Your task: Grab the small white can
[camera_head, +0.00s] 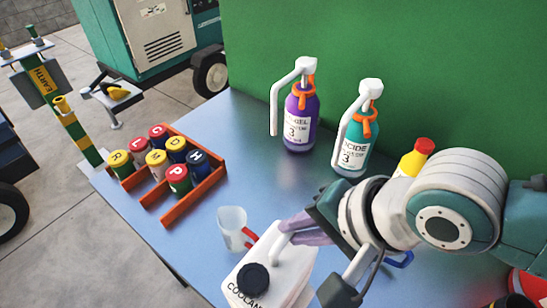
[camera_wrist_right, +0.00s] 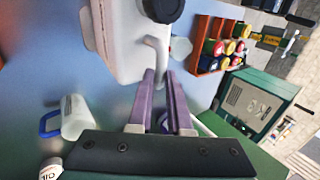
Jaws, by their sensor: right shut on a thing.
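The small white can (camera_head: 282,268) stands at the bottom of the head view, with a black cap and "COOLANT" lettering, partly cut off by the frame. My right gripper (camera_head: 290,232) reaches it from the right, its purple fingers shut on the can's handle. In the right wrist view the white can (camera_wrist_right: 118,45) is at the top, and the fingers (camera_wrist_right: 160,75) meet its grey-white handle. Whether the can's base touches the table is not visible. My left gripper is not in view.
A clear jug (camera_head: 232,226) with a red handle stands close behind the can. An orange rack (camera_head: 205,190) holds several lettered cans. Purple (camera_head: 300,120) and teal (camera_head: 354,145) pump bottles stand near the green wall (camera_head: 380,50). Another jug (camera_wrist_right: 75,118) has a blue handle.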

